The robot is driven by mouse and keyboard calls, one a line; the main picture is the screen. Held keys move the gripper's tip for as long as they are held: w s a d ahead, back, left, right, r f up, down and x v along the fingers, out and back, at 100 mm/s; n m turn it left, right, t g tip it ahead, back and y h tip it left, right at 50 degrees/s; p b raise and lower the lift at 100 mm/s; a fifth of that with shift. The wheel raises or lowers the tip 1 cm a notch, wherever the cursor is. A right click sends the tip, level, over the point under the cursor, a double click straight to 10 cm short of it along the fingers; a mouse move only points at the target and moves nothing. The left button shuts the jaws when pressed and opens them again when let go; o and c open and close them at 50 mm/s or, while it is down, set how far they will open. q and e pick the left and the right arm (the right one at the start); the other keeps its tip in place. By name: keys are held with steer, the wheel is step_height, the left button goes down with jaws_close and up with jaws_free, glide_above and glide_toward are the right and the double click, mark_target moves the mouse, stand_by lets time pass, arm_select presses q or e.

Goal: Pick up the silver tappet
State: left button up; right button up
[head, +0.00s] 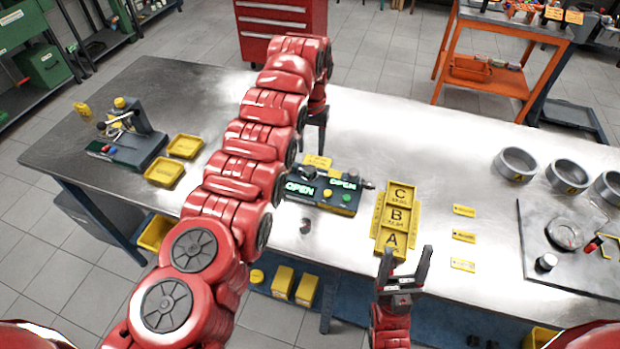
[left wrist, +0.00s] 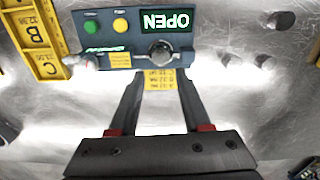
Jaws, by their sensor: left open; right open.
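A short silver cylinder (left wrist: 160,52), which looks like the tappet, stands at the edge of the dark gauge box (left wrist: 130,40) in the left wrist view. I cannot tell for sure whether it is the tappet or a part of the box. My left gripper (left wrist: 167,73) is open, its fingertips just short of this cylinder with nothing between them. In the head view my left gripper (head: 317,150) points down behind the gauge box (head: 335,198), partly hidden by my arm. My right gripper (head: 405,255) is open and empty by the yellow A-B-C tray (head: 381,222).
Small round silvery pieces (left wrist: 263,60) lie beside the box in the left wrist view. A small dark round part (head: 306,226) lies before the box. Yellow trays (head: 164,172) and a fixture (head: 130,140) stand left; grey rings (head: 516,164) and a dark mat (head: 540,270) right.

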mark_target(310, 169)
arm_select(q)
steer(key=shift+f+p, duration=1.05)
steer(key=shift+f, duration=0.5)
step_height(310, 169, down, 2)
steer(key=shift+s+a+f+p, duration=0.1)
steer(key=shift+s+f+p, duration=0.05)
steer(key=shift+p, duration=0.8)
steer(key=shift+f+b, duration=0.75)
steer(key=shift+f, duration=0.45)
jaws_close()
